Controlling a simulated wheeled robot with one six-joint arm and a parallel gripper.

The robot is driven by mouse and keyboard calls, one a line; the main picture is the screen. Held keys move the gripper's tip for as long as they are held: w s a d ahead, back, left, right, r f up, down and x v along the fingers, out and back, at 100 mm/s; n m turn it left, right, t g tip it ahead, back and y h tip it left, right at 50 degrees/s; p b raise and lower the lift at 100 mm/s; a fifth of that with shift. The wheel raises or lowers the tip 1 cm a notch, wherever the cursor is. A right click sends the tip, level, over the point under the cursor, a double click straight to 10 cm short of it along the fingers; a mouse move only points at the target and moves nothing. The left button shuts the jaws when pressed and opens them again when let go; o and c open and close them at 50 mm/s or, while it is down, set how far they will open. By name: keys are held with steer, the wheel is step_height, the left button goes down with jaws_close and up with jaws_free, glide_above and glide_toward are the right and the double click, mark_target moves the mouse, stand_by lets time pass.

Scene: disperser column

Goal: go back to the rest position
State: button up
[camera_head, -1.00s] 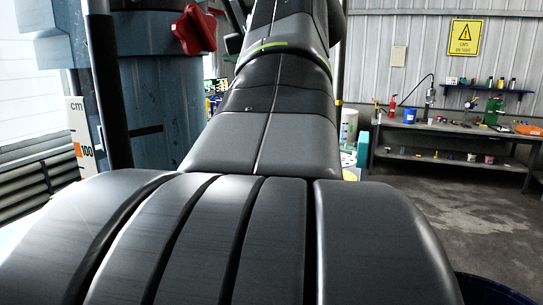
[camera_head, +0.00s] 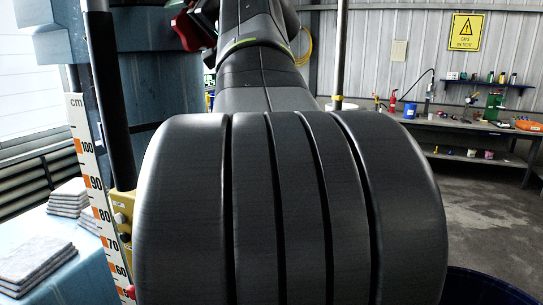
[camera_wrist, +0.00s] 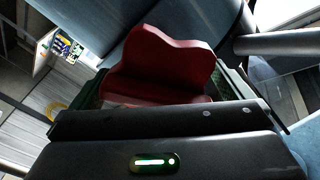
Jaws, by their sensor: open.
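My gripper (camera_wrist: 162,95) shows in the wrist view, its dark body with a green light in front and a dark finger on each side. It is open. A red lobed handle (camera_wrist: 155,58) stands just beyond the body, between the fingers as seen from there; whether they touch it I cannot tell. In the head view the red handle (camera_head: 190,28) sits at the blue-grey column (camera_head: 165,85), beside the dark end of my arm. My own arm links fill the middle of the head view and hide much behind them.
A scale post (camera_head: 92,180) and a black upright pole (camera_head: 108,100) stand close on the left. Stacks of grey cloths (camera_head: 35,262) lie on a pale blue surface. A workbench (camera_head: 450,128) stands at the back right. Bare floor (camera_head: 480,215) lies before it; a dark blue bin rim (camera_head: 490,285) is lower right.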

steer(key=n+b, duration=0.2)
steer(key=n, duration=0.5)
steer(key=shift+s, duration=0.1)
steer(key=shift+f, duration=0.1)
stand_by(0.4)
